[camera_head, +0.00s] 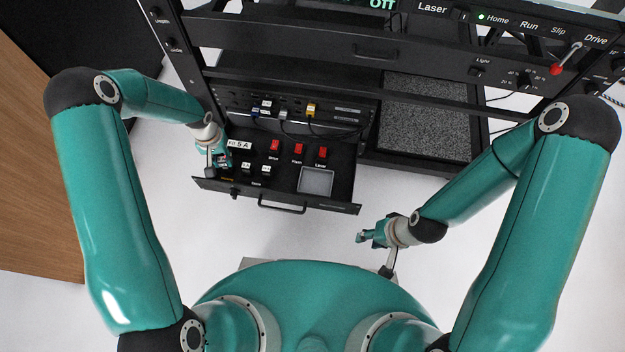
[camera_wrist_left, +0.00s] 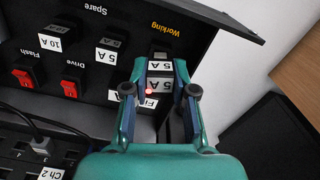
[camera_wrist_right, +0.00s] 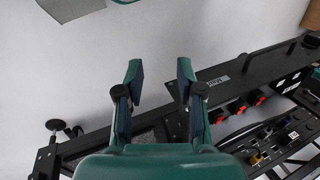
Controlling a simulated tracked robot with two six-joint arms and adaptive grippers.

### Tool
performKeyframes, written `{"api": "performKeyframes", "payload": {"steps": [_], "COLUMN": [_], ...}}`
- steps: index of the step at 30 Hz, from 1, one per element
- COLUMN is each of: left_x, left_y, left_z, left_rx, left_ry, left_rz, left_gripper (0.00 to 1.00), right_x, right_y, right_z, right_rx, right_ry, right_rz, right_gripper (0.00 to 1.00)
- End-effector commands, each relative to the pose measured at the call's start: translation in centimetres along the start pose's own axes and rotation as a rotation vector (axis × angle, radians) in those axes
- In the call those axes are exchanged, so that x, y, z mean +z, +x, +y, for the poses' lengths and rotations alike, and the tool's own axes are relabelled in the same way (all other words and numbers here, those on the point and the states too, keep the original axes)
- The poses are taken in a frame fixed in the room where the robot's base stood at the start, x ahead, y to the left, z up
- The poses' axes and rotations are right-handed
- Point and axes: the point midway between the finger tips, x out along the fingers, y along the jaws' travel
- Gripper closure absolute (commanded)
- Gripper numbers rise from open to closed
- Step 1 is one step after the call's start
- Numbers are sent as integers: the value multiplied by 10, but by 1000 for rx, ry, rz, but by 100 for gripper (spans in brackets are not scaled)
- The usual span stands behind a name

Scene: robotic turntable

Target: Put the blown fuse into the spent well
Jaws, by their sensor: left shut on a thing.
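My left gripper (camera_head: 222,158) is at the left end of the open drawer. The left wrist view shows its fingers (camera_wrist_left: 160,70) shut on a dark fuse with a white 5 A label (camera_wrist_left: 158,67), beside the Working marking. Whether the fuse is seated or lifted is unclear. A red light (camera_wrist_left: 149,91) glows between the fingers. A shallow grey square recess (camera_head: 317,180), possibly the spent well, is at the drawer's right and looks empty. My right gripper (camera_head: 365,237) is open and empty, in front of the drawer; its fingers also show in the right wrist view (camera_wrist_right: 160,75).
The drawer has a front handle (camera_head: 282,208). Spare fuses (camera_head: 246,167) sit right of my left gripper, with red switches (camera_head: 298,149) behind them. Cables and plugs (camera_head: 311,110) are at the back, under the rack shelf. The floor in front is clear.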

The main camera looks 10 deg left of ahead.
Motion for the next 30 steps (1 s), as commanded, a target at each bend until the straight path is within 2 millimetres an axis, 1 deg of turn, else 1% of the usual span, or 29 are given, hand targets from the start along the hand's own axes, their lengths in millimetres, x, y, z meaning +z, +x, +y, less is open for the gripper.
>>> {"api": "performKeyframes", "payload": {"steps": [2, 4, 7, 11, 13, 17, 18, 21, 25, 27, 30], "left_x": [6, 10, 14, 18, 20, 29, 32, 41, 50, 53, 57], "left_y": [-1, -6, -19, -46, -63, -97, -107, -129, -149, -156, -157], "left_z": [0, 5, 24, 68, 95, 150, 166, 203, 238, 249, 259], "left_rx": [0, 0, 1, 2, 3, 3, 2, 3, 1, 0, 0], "left_ry": [-87, -162, -258, -352, -378, -365, -344, -271, -190, -161, -137], "left_rz": [0, 1, 3, 5, 6, 7, 6, 6, 4, 2, 0], "left_gripper": [100, 100, 100, 100, 100, 100, 100, 100, 100, 100, 100], "right_x": [0, 0, 0, 0, 0, 0, 0, 0, 0, 0, 0], "right_y": [0, -1, -3, -7, -9, -14, -16, -18, -21, -22, -21], "right_z": [0, 0, -1, -3, -3, -5, -6, -7, -8, -8, -8], "right_rx": [0, 0, 0, 0, 0, 0, 0, 0, 0, 0, 0], "right_ry": [0, 0, 0, 0, 0, 0, 0, 0, 0, 0, 0], "right_rz": [0, 0, 0, 0, 0, 0, 0, 0, 0, 0, 0], "right_gripper": [62, 62, 62, 62, 62, 62, 62, 62, 62, 62, 62]}}
